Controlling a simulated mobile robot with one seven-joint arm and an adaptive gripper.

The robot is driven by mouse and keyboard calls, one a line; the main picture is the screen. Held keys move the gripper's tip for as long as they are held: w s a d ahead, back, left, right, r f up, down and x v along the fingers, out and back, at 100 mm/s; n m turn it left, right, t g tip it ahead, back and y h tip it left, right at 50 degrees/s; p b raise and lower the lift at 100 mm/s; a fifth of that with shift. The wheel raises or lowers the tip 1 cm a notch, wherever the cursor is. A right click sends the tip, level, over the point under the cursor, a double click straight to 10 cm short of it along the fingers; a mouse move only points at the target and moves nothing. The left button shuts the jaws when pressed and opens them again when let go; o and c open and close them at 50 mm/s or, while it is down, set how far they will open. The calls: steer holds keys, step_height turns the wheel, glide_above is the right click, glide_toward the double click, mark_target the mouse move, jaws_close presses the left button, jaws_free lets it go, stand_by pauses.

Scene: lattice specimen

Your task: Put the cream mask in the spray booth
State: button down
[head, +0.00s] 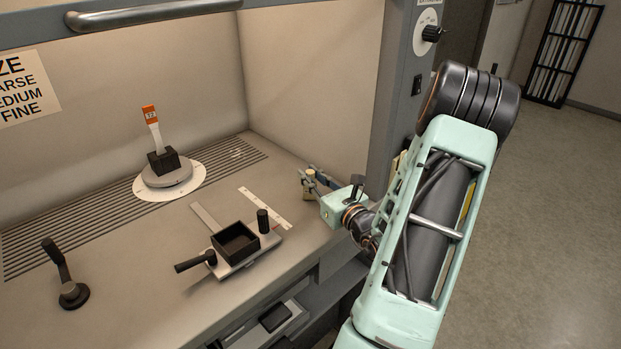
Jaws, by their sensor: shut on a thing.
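My gripper (308,183) is at the right side of the booth, low over the worktop. It is shut on a small cream piece, the cream mask (310,188), which is mostly hidden between the fingers. I cannot tell whether the mask touches the worktop. The spray booth (312,70) is the large beige-walled enclosure with a grey frame. Its worktop (130,262) spreads to the left of my gripper.
A round turntable (168,178) bears a dark block with an orange-topped tag (151,115). A dark square holder (235,243) with handles sits nearer. A lever (66,275) stands at left. A white scale strip (265,208) lies left of my gripper. A grey post (395,90) rises behind my arm.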

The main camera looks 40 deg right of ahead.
steer(key=shift+f, duration=0.2)
steer(key=shift+f, duration=0.2)
steer(key=c, duration=1.8)
jaws_free()
steer(key=shift+r, duration=0.1)
steer(key=shift+s+r, duration=0.15)
steer(key=s, duration=0.4)
steer(key=s+a, duration=0.1)
steer(key=s, duration=0.6)
steer(key=shift+s+a, duration=0.25)
steer(key=shift+s, duration=0.1)
